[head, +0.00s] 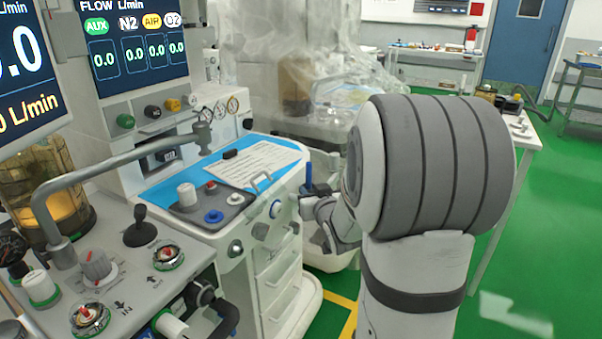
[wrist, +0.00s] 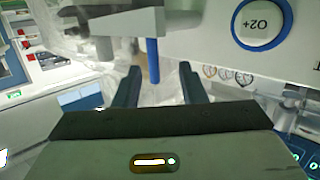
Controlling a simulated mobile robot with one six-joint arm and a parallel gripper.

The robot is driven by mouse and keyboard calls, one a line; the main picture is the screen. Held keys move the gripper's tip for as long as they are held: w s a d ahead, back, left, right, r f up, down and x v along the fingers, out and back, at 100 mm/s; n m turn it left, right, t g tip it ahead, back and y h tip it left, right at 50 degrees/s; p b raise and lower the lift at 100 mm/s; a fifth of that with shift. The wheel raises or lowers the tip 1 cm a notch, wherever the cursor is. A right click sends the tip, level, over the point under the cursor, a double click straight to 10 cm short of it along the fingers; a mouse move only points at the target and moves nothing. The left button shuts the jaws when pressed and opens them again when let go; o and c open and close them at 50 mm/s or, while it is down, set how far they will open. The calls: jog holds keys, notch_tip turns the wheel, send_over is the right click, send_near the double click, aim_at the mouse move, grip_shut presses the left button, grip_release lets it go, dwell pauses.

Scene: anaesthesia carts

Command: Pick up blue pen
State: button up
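The blue pen (wrist: 153,62) stands out from a grey-white part (wrist: 112,18) of the cart in the wrist view, which is upside down. In the head view the blue pen (head: 308,172) looks upright at the cart's right edge. My gripper (wrist: 160,68) is open, with one dark finger on each side of the pen's free end in the picture. I cannot tell whether the pen is fully between the fingers in depth. Neither finger visibly touches it.
The anaesthesia cart (head: 285,255) with drawers stands close on the left of my arm. A blue-edged worktop (head: 170,190) holds a paper sheet (head: 250,162). A round O2+ button (wrist: 262,22) is near the pen. Green floor (head: 550,220) is open on the right.

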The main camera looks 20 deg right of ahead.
aim_at(310, 169)
jog(key=w, duration=0.2)
jog(key=w+d+r+t, duration=0.1)
jog(key=w, duration=0.2)
jog(key=w+d+r+t, duration=0.1)
jog(key=w, duration=0.2)
jog(key=shift+w+d+r, duration=0.1)
jog(key=shift+w+d, duration=0.1)
jog(key=shift+w, duration=0.05)
jog(key=shift+c, duration=0.4)
grip_shut()
